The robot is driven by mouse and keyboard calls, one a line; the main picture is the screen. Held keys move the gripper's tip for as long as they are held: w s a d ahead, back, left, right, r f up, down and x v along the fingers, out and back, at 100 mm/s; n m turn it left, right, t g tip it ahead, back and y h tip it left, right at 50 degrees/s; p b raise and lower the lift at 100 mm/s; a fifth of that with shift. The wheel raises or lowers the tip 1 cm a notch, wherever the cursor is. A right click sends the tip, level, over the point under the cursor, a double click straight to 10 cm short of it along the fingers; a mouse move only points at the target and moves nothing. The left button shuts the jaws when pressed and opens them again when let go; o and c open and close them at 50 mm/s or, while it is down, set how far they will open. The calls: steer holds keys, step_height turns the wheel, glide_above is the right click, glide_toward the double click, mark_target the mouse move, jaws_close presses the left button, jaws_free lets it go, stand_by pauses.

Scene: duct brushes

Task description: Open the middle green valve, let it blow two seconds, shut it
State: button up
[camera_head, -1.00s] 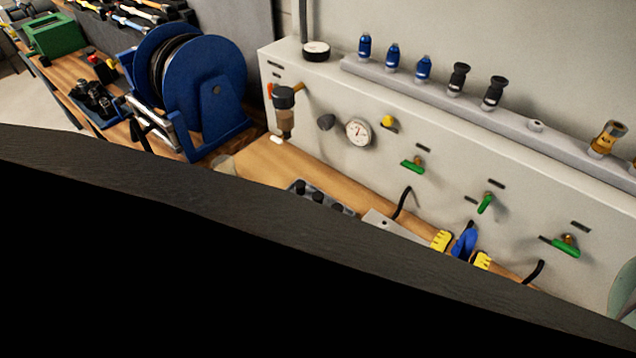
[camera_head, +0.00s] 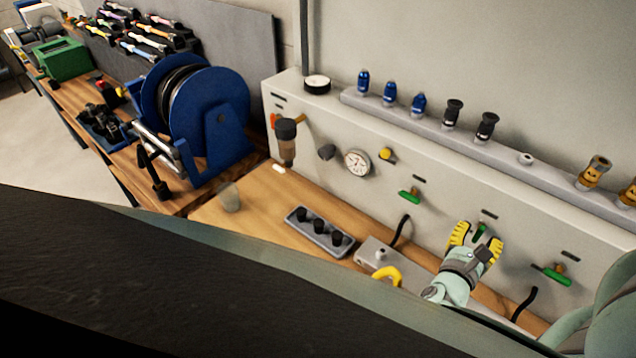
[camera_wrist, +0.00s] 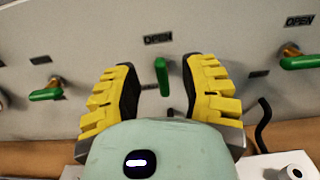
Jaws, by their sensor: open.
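The middle green valve (camera_head: 481,229) is on the pale wall panel; its handle shows upright in the wrist view (camera_wrist: 162,77), below an OPEN label. My gripper (camera_head: 477,234) is open, with one yellow-ribbed finger on each side of this handle. In the wrist view my gripper (camera_wrist: 160,72) shows a gap between each finger and the handle. In the head view the fingers partly hide the handle. The left green valve (camera_head: 409,196) and right green valve (camera_head: 557,275) have their handles lying roughly sideways.
A pressure gauge (camera_head: 357,163) and yellow knob (camera_head: 386,154) sit left on the panel. A ledge (camera_head: 465,140) above holds blue and black fittings. A blue hose reel (camera_head: 210,115) stands left.

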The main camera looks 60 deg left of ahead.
mark_target(481, 230)
steer(key=shift+x, duration=1.85)
steer(key=shift+o, duration=0.2)
steer(key=shift+s+a, duration=0.1)
jaws_close()
